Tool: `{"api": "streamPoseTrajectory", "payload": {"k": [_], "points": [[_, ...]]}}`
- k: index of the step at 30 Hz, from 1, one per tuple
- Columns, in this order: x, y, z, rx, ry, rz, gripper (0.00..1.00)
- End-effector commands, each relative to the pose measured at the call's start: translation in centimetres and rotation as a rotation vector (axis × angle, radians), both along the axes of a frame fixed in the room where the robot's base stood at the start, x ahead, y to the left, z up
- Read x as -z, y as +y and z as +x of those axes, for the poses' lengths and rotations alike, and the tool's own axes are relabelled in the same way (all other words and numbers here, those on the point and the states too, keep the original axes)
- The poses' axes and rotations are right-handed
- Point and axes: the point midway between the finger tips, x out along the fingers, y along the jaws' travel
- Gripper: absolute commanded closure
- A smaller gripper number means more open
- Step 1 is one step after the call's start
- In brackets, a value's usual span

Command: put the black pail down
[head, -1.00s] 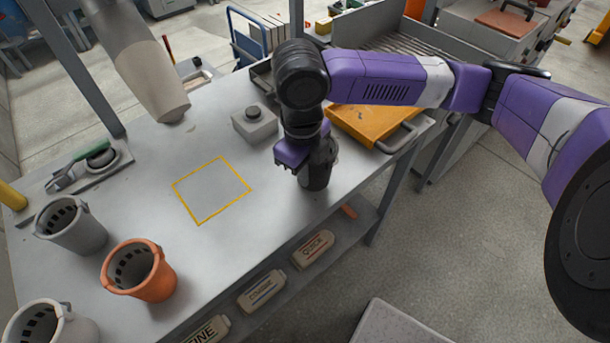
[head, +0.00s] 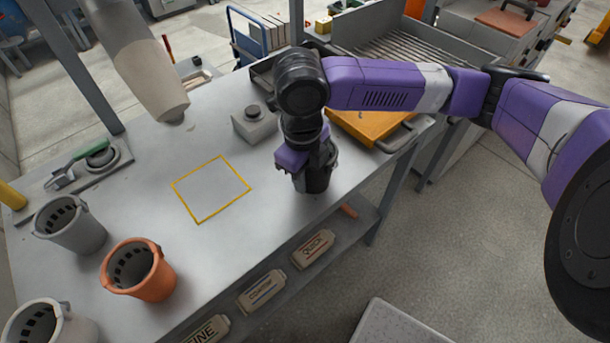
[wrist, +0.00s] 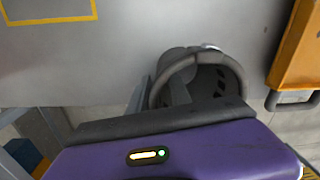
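The black pail (head: 318,178) is upright beneath my gripper (head: 300,178), over the front right part of the grey table (head: 235,245). I cannot tell whether its base touches the table top. In the wrist view the dark pail (wrist: 226,84) shows its round rim and slots inside, with my gripper's fingers (wrist: 163,92) at its near left wall. My gripper appears shut on this wall; the purple gripper body hides the pail's near side. A yellow outlined square (head: 198,222) is marked on the table left of the pail, and nothing stands in it.
A grey pail (head: 72,235), an orange pail (head: 155,283) and a pale pail (head: 75,328) stand at the left. A grey block with a knob (head: 255,128) is behind the square. An orange tray (head: 365,127) lies right of my gripper. A grey post (head: 75,70) rises at the left.

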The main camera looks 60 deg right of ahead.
Motion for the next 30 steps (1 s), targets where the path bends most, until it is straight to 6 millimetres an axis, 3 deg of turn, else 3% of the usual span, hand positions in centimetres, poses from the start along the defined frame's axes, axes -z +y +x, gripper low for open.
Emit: {"api": "streamPoseTrajectory", "payload": {"k": [5,18,24,30], "points": [[-1.6,0.1,0.1,-0.001,-0.003,0.000,0.76],[-10.1,0.6,0.1,-0.001,-0.002,-0.002,0.76],[-12.0,0.7,0.0,-0.001,-0.001,-0.001,0.76],[-12.2,1.1,0.3,0.003,-0.009,0.012,0.76]]}}
